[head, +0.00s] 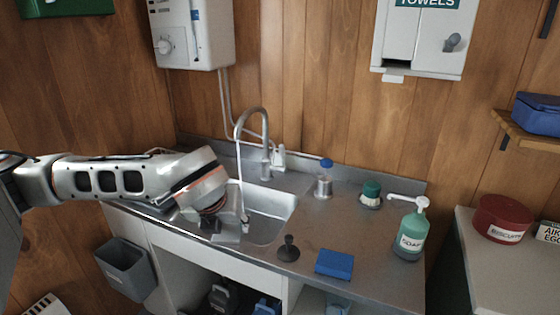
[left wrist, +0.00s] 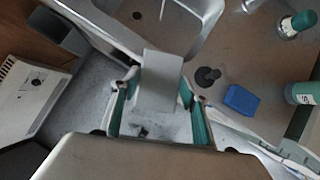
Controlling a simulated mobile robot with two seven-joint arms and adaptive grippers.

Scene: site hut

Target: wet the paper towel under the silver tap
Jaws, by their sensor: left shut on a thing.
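The silver tap (head: 266,140) arches over the steel sink (head: 275,205) in the head view. A thin pale line, like running water, drops from its spout into the basin. My left gripper (head: 218,228) is at the sink's front left edge, shut on the grey-white paper towel (head: 228,238). The left wrist view shows the towel (left wrist: 158,82) as a flat folded piece between the fingertips (left wrist: 158,92). The towel is close to the falling line; I cannot tell whether they touch. My right gripper is not in view.
On the counter stand a black plug (head: 288,248), a blue sponge (head: 334,264), a green soap bottle (head: 411,236), a green-topped brush (head: 370,195) and a blue-capped container (head: 324,183). A grey bin (head: 127,268) hangs at the left. A towel dispenser (head: 424,40) is on the wall.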

